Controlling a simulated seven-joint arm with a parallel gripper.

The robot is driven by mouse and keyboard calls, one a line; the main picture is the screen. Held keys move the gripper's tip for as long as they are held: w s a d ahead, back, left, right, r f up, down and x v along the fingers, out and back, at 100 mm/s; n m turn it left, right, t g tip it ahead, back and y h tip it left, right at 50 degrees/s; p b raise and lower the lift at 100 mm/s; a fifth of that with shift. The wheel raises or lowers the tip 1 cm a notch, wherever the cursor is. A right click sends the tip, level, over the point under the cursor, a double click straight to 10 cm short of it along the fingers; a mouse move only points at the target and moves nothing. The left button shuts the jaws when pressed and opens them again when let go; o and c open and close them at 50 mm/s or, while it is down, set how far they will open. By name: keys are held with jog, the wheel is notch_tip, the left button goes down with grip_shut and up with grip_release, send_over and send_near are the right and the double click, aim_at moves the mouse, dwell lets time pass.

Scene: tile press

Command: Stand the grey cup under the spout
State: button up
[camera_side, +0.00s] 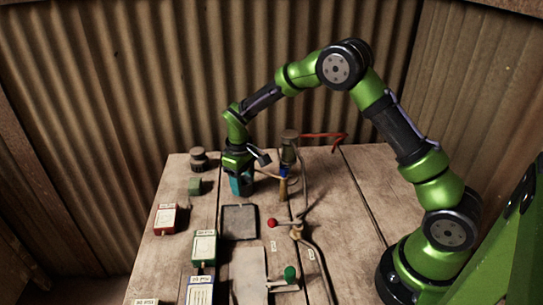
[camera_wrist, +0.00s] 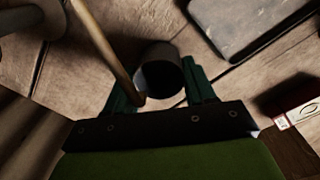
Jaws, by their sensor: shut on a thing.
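The grey cup (camera_wrist: 160,56) stands mouth toward the camera between the two dark green fingers of my gripper (camera_wrist: 159,82) in the wrist view. My gripper is shut on it. In the side view my gripper (camera_side: 240,184) is low over the back of the table, and its teal fingers largely hide the cup. The spout is a thin brass pipe (camera_wrist: 103,42) that ends at the cup's left rim in the wrist view. In the side view the spout (camera_side: 268,175) reaches left from a post toward my gripper. I cannot tell whether its tip is over the opening or beside it.
A grey tank (camera_side: 289,152) tops the post. A dark tray (camera_side: 239,222) lies in front, with a red-knobbed lever (camera_side: 272,223) and a green-knobbed lever (camera_side: 290,273) nearby. Several labelled boxes, including a red one (camera_side: 165,219), line the left.

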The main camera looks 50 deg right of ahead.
jog(key=shift+s+d, duration=0.55)
jog(key=o, duration=1.1)
jog(key=shift+o, duration=0.2)
notch_tip(320, 180, up, 17)
jog(key=shift+a, duration=0.25)
jog(key=s+a+r+m+t+y, duration=0.1)
jog(key=s+r+m+t, duration=0.2)
jog(key=s, duration=0.9)
jog(key=s+a+r+m+t+y, duration=0.1)
jog(key=s+r+m+t, duration=0.1)
jog(key=s, duration=1)
jog(key=shift+a+r+m+t, duration=0.4)
jog(key=shift+r+t, duration=0.3)
jog(key=shift+t, duration=0.4)
